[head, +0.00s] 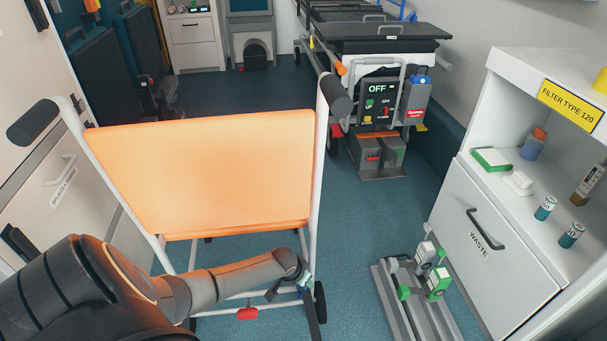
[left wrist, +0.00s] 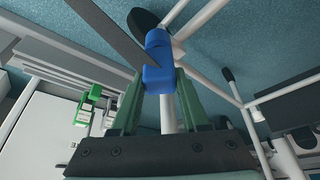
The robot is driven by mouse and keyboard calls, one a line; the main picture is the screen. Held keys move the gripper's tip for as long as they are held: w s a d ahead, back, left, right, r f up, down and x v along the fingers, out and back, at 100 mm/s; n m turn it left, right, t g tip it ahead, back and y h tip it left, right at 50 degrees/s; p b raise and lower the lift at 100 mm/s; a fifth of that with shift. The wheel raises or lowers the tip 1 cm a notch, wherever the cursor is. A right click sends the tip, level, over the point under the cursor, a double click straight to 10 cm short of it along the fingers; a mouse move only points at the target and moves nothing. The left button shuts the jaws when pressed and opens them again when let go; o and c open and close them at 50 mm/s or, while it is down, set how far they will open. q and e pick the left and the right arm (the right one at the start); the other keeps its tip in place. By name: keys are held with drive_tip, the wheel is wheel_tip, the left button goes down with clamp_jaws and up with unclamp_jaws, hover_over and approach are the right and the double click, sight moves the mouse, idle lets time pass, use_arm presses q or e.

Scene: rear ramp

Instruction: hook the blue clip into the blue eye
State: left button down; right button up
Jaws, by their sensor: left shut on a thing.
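My left gripper (head: 303,282) is low beside the right leg of an orange-backed wheeled chair (head: 205,170). In the left wrist view its green fingers (left wrist: 160,76) are shut on the blue clip (left wrist: 158,60). A dark strap (left wrist: 112,32) runs from the clip to the upper left; it also hangs below the gripper in the head view (head: 312,318). A white frame tube (left wrist: 168,118) passes close behind the clip; I cannot tell whether they touch. I cannot make out the blue eye in either view. My right gripper is not in view.
A grey floor rail unit (head: 408,305) with green-marked parts stands to the right of the chair. A white waste cabinet (head: 495,235) is at the far right. A stretcher (head: 375,50) stands behind. Blue floor (head: 345,225) is clear between chair and rail.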

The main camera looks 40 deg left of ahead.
use_arm(q)
drive_tip(key=shift+f, duration=0.25)
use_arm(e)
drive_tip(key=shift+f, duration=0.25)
use_arm(q)
drive_tip(key=shift+c, duration=1.7)
unclamp_jaws()
use_arm(e)
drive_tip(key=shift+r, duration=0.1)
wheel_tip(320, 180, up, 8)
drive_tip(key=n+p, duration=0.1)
drive_tip(key=p, duration=0.7)
use_arm(q)
drive_tip(key=v, duration=1.2)
drive_tip(key=shift+s+r, duration=0.15)
drive_tip(key=shift+r, duration=0.1)
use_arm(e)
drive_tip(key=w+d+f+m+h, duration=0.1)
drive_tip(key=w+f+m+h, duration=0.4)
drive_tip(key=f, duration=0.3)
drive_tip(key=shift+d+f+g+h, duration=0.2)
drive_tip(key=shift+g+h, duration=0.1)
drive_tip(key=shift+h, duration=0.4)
